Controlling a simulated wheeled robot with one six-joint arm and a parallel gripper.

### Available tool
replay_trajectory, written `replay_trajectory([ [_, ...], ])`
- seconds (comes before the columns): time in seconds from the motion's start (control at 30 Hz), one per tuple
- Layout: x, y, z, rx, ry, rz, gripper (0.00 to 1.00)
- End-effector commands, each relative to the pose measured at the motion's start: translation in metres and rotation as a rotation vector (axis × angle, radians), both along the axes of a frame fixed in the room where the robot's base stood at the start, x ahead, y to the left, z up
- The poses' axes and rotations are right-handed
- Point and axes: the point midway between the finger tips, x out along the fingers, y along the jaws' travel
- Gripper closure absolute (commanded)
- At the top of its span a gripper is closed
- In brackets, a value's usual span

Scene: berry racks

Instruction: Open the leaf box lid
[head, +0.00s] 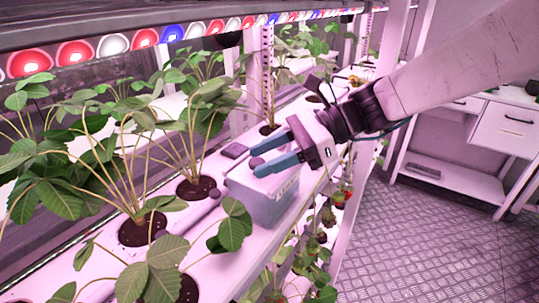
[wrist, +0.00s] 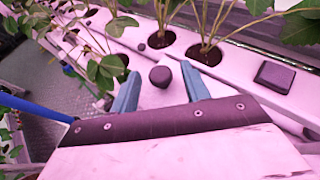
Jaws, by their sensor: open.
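The leaf box (head: 278,207) is a grey, see-through box with a label on its front, standing on the white rack shelf. Its pale lid (head: 240,181) lies on top and looks closed. My gripper (head: 256,160) is over the box, with its two blue fingers apart and nothing held. In the wrist view, a dark round knob (wrist: 160,77) on the pale lid (wrist: 162,98) shows between the fingertips of my gripper (wrist: 160,71), apart from both fingers. In the head view the fingers largely hide the knob. Any height gap between fingertips and knob is hard to judge.
Strawberry plants (head: 143,225) grow from dark holes along the shelf left of the box, their leaves reaching near it. A dark square pad (wrist: 275,76) lies on the shelf beyond the box. Plants with red berries hang below. Open floor (head: 430,235) is at right.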

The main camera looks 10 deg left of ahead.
Motion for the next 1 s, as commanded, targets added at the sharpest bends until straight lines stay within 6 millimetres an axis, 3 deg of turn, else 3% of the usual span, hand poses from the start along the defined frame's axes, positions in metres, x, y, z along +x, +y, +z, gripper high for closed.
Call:
replay_trajectory([
  [0.07, 0.0, 0.0, 0.0, 0.0, 0.0, 0.0, 0.54],
  [0.1, 0.0, 0.0, 0.0, 0.0, 0.0, 0.0, 0.59],
  [0.23, 0.0, 0.0, 0.0, 0.0, 0.0, 0.0, 0.95],
  [0.27, 0.0, 0.0, 0.0, 0.0, 0.0, 0.0, 1.0],
  [0.47, 0.011, -0.004, 0.0, -0.001, 0.0, -0.002, 1.0],
  [0.8, 0.081, -0.033, 0.0, 0.0, -0.001, -0.002, 1.0],
  [1.0, 0.092, -0.039, 0.0, 0.0, 0.0, 0.0, 1.0],
])
